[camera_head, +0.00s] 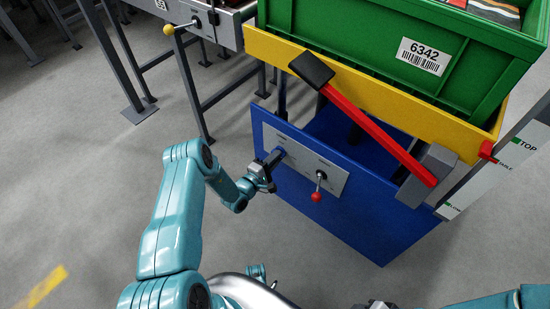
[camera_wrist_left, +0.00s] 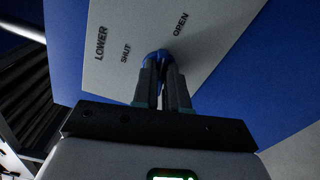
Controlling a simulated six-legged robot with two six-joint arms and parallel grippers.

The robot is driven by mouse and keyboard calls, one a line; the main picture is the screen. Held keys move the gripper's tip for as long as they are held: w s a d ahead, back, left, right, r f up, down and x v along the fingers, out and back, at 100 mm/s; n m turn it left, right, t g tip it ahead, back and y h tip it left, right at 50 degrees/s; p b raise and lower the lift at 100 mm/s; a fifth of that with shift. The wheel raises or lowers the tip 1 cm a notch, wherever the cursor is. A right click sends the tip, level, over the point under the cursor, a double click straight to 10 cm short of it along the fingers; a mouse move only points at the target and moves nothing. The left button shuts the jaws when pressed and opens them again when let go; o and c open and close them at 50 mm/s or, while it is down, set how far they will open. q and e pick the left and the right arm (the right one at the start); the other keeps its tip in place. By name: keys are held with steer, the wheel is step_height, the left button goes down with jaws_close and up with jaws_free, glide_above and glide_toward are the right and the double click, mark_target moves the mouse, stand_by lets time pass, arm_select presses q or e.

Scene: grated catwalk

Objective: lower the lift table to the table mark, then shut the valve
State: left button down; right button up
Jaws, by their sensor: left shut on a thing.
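The lift table has a yellow platform (camera_head: 390,103) above a blue base (camera_head: 370,225). A red pointer (camera_head: 487,150) on the platform stands close to the TABLE mark on the white scale (camera_head: 487,180), below TOP. On the base's grey panel (camera_head: 325,177), my left gripper (camera_head: 268,170) is shut on the blue valve lever (camera_wrist_left: 161,58). In the left wrist view, the gripper (camera_wrist_left: 162,92) hides most of the lever. The panel reads LOWER, SHUT and OPEN; I cannot tell the lever's exact setting. My right gripper is not in view.
A green crate (camera_head: 380,40) labelled 6342 stands on the platform. A red-knobbed lever (camera_head: 318,188) sits right of the valve. A conveyor (camera_head: 205,22) with a yellow-knobbed lever stands at upper left.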

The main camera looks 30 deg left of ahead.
arm_select(q)
steer(key=c, duration=1.2)
jaws_free()
steer(key=shift+o, duration=0.2)
steer(key=s+a+p, duration=0.1)
steer(key=s+p, duration=0.3)
steer(key=s, duration=1.2)
steer(key=shift+s+a, duration=0.15)
steer(key=shift+s, duration=0.05)
